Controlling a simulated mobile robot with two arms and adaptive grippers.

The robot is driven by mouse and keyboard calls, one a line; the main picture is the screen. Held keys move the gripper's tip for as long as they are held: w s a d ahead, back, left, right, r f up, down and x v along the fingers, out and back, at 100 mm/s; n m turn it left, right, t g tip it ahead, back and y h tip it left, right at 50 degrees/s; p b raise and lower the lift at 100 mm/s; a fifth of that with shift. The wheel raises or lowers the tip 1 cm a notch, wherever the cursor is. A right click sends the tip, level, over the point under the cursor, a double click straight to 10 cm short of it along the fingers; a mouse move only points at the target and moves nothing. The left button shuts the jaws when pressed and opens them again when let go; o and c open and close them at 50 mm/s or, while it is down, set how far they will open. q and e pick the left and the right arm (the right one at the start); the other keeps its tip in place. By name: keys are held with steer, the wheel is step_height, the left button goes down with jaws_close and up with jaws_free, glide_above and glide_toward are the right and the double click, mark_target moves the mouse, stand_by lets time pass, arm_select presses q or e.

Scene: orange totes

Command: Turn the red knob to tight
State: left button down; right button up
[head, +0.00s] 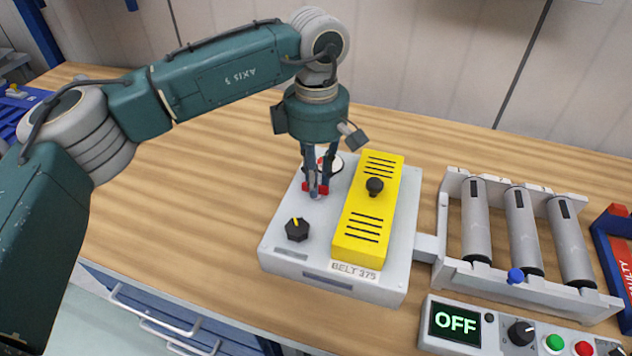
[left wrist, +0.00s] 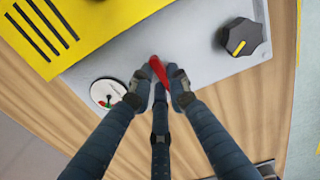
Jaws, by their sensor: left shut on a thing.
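The red knob (head: 309,187) is on the grey top plate of the belt unit (head: 275,248), left of its yellow cover. My left gripper (head: 318,180) points down at the red knob, with its fingers shut around it. In the left wrist view the red knob (left wrist: 158,68) shows as a red bar between the dark fingertips of the left gripper (left wrist: 160,88). The fingers hide part of it. A round white gauge (left wrist: 106,94) with a red and a green mark sits beside it. No tight marking is readable. My right gripper is not in view.
The yellow cover (head: 352,236) with a black knob (head: 374,186) stands close right of the gripper. A black dial (head: 297,229) is in front. Rollers (head: 475,220) and a control panel reading OFF (head: 455,322) lie right. The wooden bench (head: 190,230) is clear on the left.

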arm_select(q)
steer(key=shift+w+r+m, duration=0.1)
steer(key=shift+r+m, duration=0.15)
steer(key=shift+m, duration=0.15)
steer(key=c, duration=1.7)
jaws_free()
steer(key=shift+o, duration=0.2)
steer(key=shift+f, duration=0.1)
step_height(320, 180, up, 12)
